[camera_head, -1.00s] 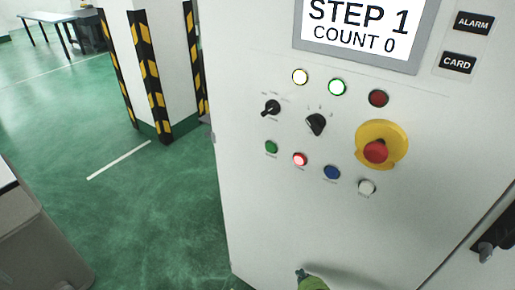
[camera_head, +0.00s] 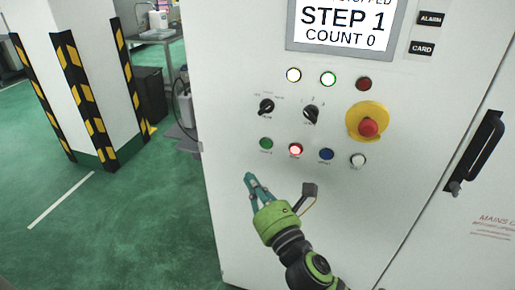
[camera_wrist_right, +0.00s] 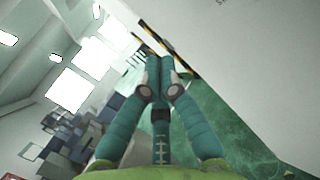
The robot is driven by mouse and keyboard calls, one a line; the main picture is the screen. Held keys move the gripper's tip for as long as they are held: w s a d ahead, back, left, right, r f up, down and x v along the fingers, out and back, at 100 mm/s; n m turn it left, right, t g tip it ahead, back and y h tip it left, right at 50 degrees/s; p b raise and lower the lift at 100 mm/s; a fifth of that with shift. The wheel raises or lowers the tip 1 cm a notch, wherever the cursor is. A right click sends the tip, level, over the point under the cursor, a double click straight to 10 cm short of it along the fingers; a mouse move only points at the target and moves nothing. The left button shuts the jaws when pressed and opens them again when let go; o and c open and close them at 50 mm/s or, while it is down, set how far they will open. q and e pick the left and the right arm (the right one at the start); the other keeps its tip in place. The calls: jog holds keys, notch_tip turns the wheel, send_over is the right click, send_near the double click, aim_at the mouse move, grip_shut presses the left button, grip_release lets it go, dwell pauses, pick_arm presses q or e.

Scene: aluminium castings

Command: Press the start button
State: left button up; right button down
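The green button (camera_head: 266,143), with a label too small to read, is at the left end of the lower row on the white control cabinet (camera_head: 235,225). To its right are a lit red button (camera_head: 295,149), a blue button (camera_head: 326,154) and a white button (camera_head: 358,160). My right gripper (camera_head: 249,178) is below the green button in the head view, apart from it in the picture. Its distance from the panel is hard to tell. In the right wrist view its teal fingers (camera_wrist_right: 158,68) are together with nothing between them. My left gripper is not in view.
A red emergency stop (camera_head: 368,127) on a yellow base sticks out at the right. Two black selector knobs (camera_head: 266,106) (camera_head: 311,114) sit above the buttons. The screen (camera_head: 345,22) reads STEP 1, COUNT 0. A black door handle (camera_head: 478,150) is farther right. A striped pillar (camera_head: 85,95) stands left.

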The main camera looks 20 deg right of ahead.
aim_at(266, 144)
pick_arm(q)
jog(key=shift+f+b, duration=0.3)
pick_arm(e)
jog(key=shift+n, duration=0.3)
jog(key=shift+w+d+r, duration=0.3)
jog(key=shift+w+d, duration=0.5)
jog(key=shift+w, duration=0.3)
jog(key=shift+w+d+r, duration=0.3)
jog(key=shift+w+d, duration=0.45)
jog(key=shift+w, duration=0.3)
jog(key=shift+w+d+r, duration=0.3)
jog(key=shift+w+d, duration=0.5)
jog(key=shift+w, duration=0.3)
jog(key=shift+w, duration=0.1)
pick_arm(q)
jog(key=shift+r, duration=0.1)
pick_arm(e)
jog(key=shift+w+d, duration=0.25)
